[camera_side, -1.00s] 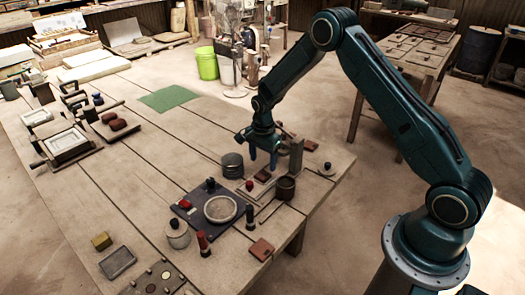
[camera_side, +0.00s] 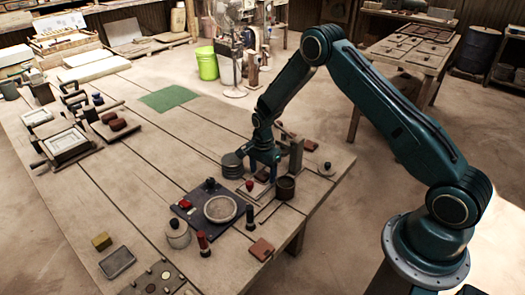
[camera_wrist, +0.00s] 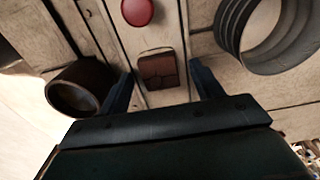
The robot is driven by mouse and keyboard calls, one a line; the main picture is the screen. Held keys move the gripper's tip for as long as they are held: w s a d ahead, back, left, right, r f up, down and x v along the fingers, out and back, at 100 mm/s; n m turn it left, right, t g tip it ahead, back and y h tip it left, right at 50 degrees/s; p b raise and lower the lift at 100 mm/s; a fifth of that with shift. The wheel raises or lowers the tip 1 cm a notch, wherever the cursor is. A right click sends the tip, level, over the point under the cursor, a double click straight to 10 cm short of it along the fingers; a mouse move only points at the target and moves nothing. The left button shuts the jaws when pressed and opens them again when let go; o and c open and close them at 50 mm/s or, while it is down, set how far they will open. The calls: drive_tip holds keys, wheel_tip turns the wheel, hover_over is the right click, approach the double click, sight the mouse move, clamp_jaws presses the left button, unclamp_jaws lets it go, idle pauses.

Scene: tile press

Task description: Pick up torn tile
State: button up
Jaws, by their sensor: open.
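A small red-brown tile (camera_wrist: 158,72) with dark crack-like lines and an uneven far edge lies on a pale wooden strip in the wrist view. In the side view the tile (camera_side: 262,175) is partly hidden by my fingers. My gripper (camera_side: 264,170) is open and empty, pointing down just over the tile. In the wrist view my gripper's fingers (camera_wrist: 164,83) stand on either side of the tile, with a gap on each side. I cannot tell whether the fingertips reach the tile's height.
A red knob (camera_wrist: 137,11) stands just beyond the tile. A dark cup (camera_wrist: 75,88) and a ribbed grey cylinder (camera_wrist: 266,35) flank the gripper. An upright block (camera_side: 296,154) stands close by. Another reddish tile (camera_side: 261,250) lies near the table edge.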

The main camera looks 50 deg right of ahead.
sight(263, 175)
drive_tip(key=shift+c, duration=0.3)
drive_tip(key=c, duration=1)
drive_tip(key=shift+r, duration=0.1)
wheel_tip(263, 175, up, 20)
idle(0.7)
